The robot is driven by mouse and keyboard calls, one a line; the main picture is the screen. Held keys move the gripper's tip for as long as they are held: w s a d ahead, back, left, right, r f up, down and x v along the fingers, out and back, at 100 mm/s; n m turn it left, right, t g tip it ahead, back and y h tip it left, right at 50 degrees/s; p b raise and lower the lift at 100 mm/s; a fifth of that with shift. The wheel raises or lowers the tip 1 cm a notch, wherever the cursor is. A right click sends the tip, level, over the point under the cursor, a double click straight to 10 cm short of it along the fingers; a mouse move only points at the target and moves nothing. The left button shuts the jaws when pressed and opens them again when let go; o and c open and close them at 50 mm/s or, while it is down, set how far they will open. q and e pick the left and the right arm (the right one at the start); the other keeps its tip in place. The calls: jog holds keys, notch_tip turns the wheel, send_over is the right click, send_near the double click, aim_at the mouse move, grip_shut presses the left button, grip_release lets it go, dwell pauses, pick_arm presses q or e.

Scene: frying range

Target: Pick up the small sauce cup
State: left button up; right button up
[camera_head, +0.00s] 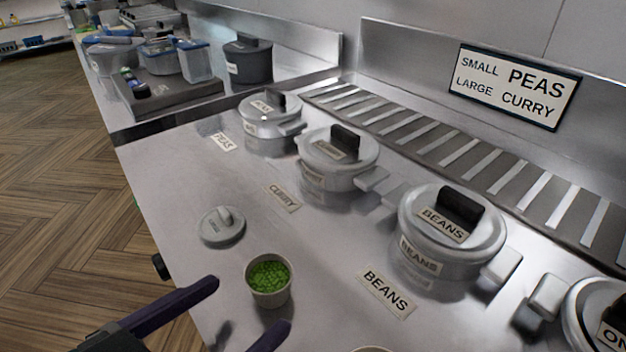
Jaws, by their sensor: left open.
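A small white cup (269,291) filled with green peas stands upright on the steel counter, near its front edge. My left gripper (246,308) comes in from the lower left. Its two dark purple fingers are spread apart and empty. One fingertip is just left of the cup and the other is below it in the picture, so the cup stands just beyond the opening. I cannot tell whether a finger touches it. My right gripper is out of view.
A small grey lid (222,227) lies left of the cup. Lidded pots, including the beans pot (450,235), stand in a row behind. A sign (514,86) reads small peas, large curry. Another pale rim (372,349) shows at the bottom edge.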

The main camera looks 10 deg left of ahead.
aim_at(279, 266)
pick_arm(q)
jog(key=shift+w+a+r+t, duration=0.15)
jog(key=shift+a+t, duration=0.1)
jog(key=shift+t, duration=0.05)
jog(key=shift+w, duration=0.25)
jog(key=x, duration=0.4)
jog(key=shift+w+b, duration=0.15)
jog(key=shift+b, duration=0.15)
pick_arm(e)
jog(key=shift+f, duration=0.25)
pick_arm(q)
jog(key=b+x, duration=0.1)
jog(key=x, duration=0.4)
jog(key=shift+d, duration=0.15)
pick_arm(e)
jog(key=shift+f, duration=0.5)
pick_arm(q)
jog(key=c, duration=1.1)
